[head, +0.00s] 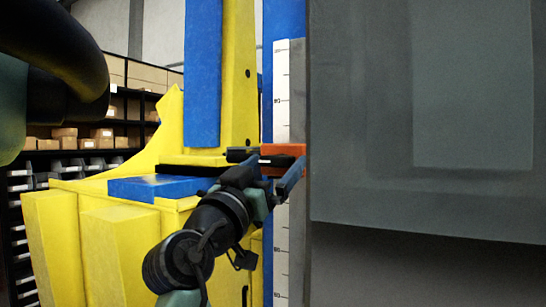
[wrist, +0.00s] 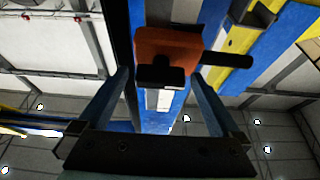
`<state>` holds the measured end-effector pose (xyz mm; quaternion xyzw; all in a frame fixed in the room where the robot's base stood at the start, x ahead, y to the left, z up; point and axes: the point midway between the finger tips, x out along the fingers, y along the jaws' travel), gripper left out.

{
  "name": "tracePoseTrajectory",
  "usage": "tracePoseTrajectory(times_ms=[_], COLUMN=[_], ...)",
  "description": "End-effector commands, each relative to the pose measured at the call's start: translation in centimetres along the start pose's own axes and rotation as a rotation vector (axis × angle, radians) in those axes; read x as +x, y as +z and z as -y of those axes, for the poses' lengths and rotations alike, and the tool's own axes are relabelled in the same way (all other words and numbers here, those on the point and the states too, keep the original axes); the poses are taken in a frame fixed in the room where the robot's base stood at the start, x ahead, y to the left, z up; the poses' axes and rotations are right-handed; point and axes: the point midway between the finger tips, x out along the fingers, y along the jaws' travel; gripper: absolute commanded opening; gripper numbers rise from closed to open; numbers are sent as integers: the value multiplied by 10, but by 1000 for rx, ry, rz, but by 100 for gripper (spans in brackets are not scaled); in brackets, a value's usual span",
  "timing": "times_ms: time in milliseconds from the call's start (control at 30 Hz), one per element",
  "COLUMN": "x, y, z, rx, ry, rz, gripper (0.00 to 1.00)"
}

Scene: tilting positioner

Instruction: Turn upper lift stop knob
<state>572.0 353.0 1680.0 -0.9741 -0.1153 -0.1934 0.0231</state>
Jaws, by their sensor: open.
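The upper lift stop is an orange block (head: 284,149) on a white graduated scale (head: 282,105) on a blue upright. In the wrist view the orange block (wrist: 168,43) carries a black knob (wrist: 160,76) on its near face. My gripper (head: 274,168) is at the block in the head view and partly covers it. In the wrist view my open gripper (wrist: 161,82) has one finger on each side of the knob, with gaps on both sides. Whether the fingertips are level with the knob in depth I cannot tell.
A black rod (wrist: 228,60) sticks out to the right of the block in the wrist view. A large grey panel (head: 425,120) stands close on the right. A yellow frame (head: 110,235) with a blue plate (head: 160,187) is on the left; shelves with boxes are behind.

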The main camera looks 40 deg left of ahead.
Motion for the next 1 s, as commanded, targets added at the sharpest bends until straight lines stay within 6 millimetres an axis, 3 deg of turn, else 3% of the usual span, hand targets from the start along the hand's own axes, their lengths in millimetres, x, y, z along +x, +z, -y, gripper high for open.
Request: tracePoseTrajectory(times_ms=[233,600,700,1000], x=[0,0,0,-1], y=[0,0,0,3], z=[0,0,0,2], rx=[0,0,0,44], ry=[0,0,0,16], rz=[0,0,0,0], gripper=[100,33,19,19])
